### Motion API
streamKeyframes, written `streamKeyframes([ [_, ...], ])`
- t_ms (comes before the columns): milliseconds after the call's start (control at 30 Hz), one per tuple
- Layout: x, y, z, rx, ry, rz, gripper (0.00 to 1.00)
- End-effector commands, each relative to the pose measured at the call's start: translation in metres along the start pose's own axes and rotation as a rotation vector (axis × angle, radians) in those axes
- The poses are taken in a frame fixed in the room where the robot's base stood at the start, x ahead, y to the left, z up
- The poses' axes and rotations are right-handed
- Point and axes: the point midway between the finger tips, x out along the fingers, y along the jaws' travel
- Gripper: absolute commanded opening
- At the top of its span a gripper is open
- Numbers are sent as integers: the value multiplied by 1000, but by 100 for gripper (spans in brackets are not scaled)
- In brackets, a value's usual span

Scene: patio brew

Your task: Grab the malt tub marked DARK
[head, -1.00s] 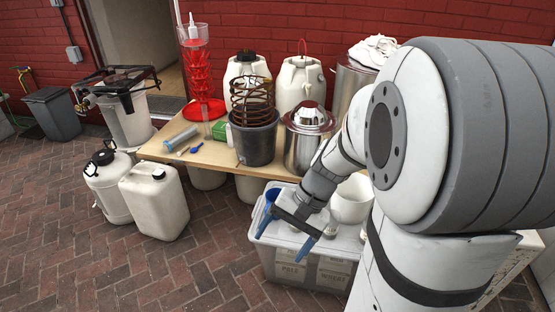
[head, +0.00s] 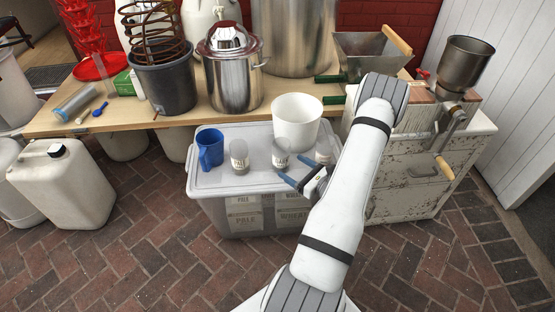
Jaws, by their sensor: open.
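Three small clear tubs with pale labels stand in a row on the lid of a translucent storage box (head: 215,181): a left tub (head: 239,157), a middle tub (head: 281,152) and a right tub (head: 323,151). The label lettering is too small to read for sure, so I cannot tell which is marked DARK. My gripper (head: 290,168) is open and empty, with blue fingertips. It is in front of the middle and right tubs in the picture. The right tub is partly hidden behind my gripper and arm.
A blue mug (head: 209,148) stands left of the tubs, and a white bucket (head: 296,121) stands behind them. A wooden table (head: 120,117) with a steel pot (head: 232,75) is behind. A worn cabinet (head: 408,200) with a mill stands right. Brick floor in front is clear.

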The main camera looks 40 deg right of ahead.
Motion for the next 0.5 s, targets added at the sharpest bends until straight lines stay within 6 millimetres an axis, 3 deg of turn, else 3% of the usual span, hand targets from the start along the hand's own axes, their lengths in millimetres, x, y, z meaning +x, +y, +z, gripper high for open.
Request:
streamKeyframes([
  [33, -6, -6, -12, 13, -1, -34, 80],
  [167, -6, -12, -21, 24, -4, -73, 80],
  [500, 32, -15, -21, 21, -5, -78, 80],
])
